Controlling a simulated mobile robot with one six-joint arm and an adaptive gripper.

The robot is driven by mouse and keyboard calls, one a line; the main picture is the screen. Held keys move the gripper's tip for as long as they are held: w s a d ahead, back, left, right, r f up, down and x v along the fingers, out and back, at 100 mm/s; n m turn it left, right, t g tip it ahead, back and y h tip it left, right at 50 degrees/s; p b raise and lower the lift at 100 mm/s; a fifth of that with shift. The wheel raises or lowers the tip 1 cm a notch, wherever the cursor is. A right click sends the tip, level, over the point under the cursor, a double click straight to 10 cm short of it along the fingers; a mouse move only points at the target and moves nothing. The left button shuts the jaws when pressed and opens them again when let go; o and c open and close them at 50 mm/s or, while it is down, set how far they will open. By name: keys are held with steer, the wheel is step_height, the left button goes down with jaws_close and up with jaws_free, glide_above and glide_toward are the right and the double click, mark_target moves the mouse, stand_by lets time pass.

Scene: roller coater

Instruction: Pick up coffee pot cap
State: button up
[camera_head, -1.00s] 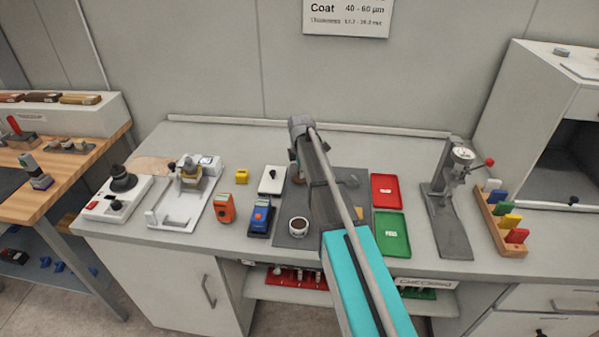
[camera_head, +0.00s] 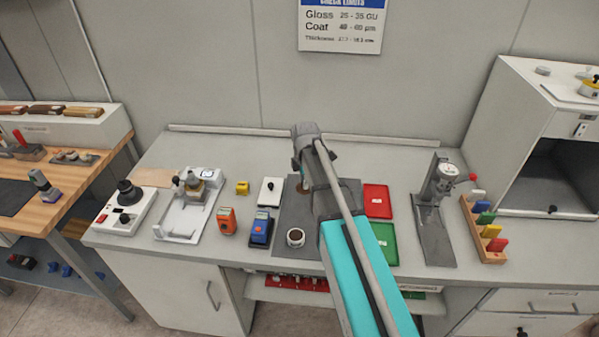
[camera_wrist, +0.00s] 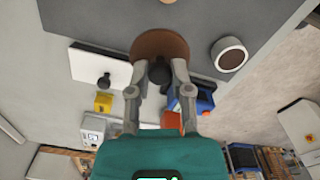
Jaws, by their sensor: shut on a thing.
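The coffee pot cap appears to be the brown disc (camera_wrist: 160,40) with a dark knob (camera_wrist: 159,72) in the wrist view. My gripper (camera_wrist: 159,68) is shut on the dark knob, with one finger on each side. In the head view a little of a brown round thing (camera_head: 304,188) shows beside my arm, over the dark mat (camera_head: 283,220). The arm hides the gripper's fingers there. I cannot tell whether the cap touches the mat.
A white cup with dark contents (camera_head: 295,237) stands at the mat's front. A white plate with a black knob (camera_head: 270,190) and a blue device (camera_head: 261,228) are to the left. Red (camera_head: 377,201) and green (camera_head: 385,240) trays lie right. The back counter is clear.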

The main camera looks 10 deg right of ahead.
steer(key=shift+s+d+r+p, duration=0.1)
steer(key=shift+s+r+p, duration=0.15)
steer(key=shift+s, duration=0.4)
steer(key=shift+s+a+r+p, duration=0.15)
steer(key=shift+s+r, duration=0.15)
steer(key=shift+s, duration=0.4)
steer(key=shift+s+d+r+p, duration=0.2)
steer(key=shift+s+r, duration=0.1)
steer(key=shift+s, duration=0.35)
step_height(320, 180, down, 3)
steer(key=b, duration=0.3)
steer(key=shift+f, duration=0.15)
